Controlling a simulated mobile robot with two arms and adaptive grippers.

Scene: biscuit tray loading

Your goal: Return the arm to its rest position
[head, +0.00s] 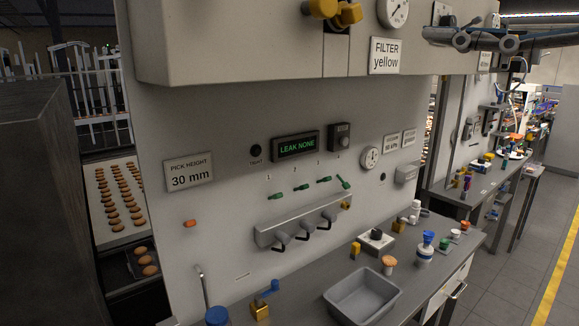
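Neither of my arms nor grippers can be made out for sure in the head view. Rows of brown biscuits (123,196) lie on a pale belt (101,178) at the left, behind the grey panel's edge. Below them a dark tray (133,270) holds a few biscuits (146,257). The tray is partly cut off by the panel.
A grey wall panel (215,115) fills the middle, with a display reading LEAK NONE (296,146) and a PICK HEIGHT 30 mm sign (189,173). A bench (318,284) below carries a grey bin (362,298) and small parts. Floor (515,258) is clear at right.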

